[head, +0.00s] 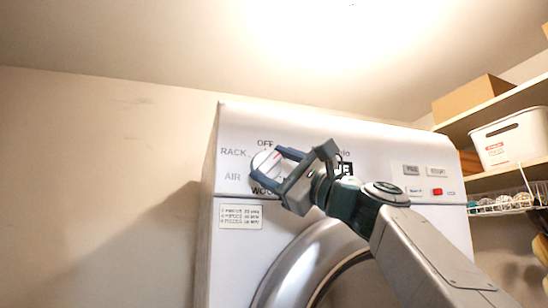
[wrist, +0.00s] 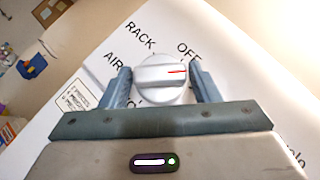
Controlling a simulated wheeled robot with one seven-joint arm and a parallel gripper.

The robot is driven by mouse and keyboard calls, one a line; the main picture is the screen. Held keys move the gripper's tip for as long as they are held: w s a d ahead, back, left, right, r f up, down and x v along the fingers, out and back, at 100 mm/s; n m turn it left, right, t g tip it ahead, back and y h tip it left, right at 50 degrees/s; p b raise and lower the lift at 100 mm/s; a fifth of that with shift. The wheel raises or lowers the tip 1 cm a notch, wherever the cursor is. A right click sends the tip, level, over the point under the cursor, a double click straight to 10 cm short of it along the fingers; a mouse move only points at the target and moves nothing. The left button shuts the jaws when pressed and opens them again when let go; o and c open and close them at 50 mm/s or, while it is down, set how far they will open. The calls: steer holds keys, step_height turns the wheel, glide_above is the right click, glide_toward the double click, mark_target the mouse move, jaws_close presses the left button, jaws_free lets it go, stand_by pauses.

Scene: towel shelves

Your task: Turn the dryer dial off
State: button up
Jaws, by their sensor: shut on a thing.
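The dryer dial (head: 264,160) is a round white knob with a raised grip bar on the upper left of the white dryer's front panel. It also shows in the wrist view (wrist: 160,74). Labels OFF, RACK and AIR stand around it, with another partly covered below. The dial's red mark points right in the wrist view, clockwise of the OFF label (wrist: 188,51). My gripper (wrist: 160,67) is shut on the dial, one finger on each side of it. In the head view my gripper (head: 268,165) partly covers the dial.
The dryer (head: 390,150) has small buttons, one red, at its upper right. Its round door (head: 290,265) lies below my arm. Shelves on the right hold a cardboard box (head: 472,98), a white bin (head: 512,138) and a wire basket. Bare wall stands to the left.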

steer(key=n+g+p, duration=0.2)
steer(key=r+n+g+h+p, duration=0.1)
steer(key=n+p, duration=0.1)
steer(key=n, duration=0.1)
steer(key=shift+d+g, duration=0.15)
steer(key=shift+g, duration=0.25)
steer(key=shift+w+f+n+g+h+p, duration=0.15)
steer(key=shift+n+g+h+p, duration=0.3)
steer(key=shift+n+g+h, duration=0.55)
steer(key=shift+n, duration=0.5)
steer(key=o, duration=0.9)
steer(key=b+v, duration=0.1)
steer(key=v, duration=1.3)
steer(key=shift+s, duration=0.2)
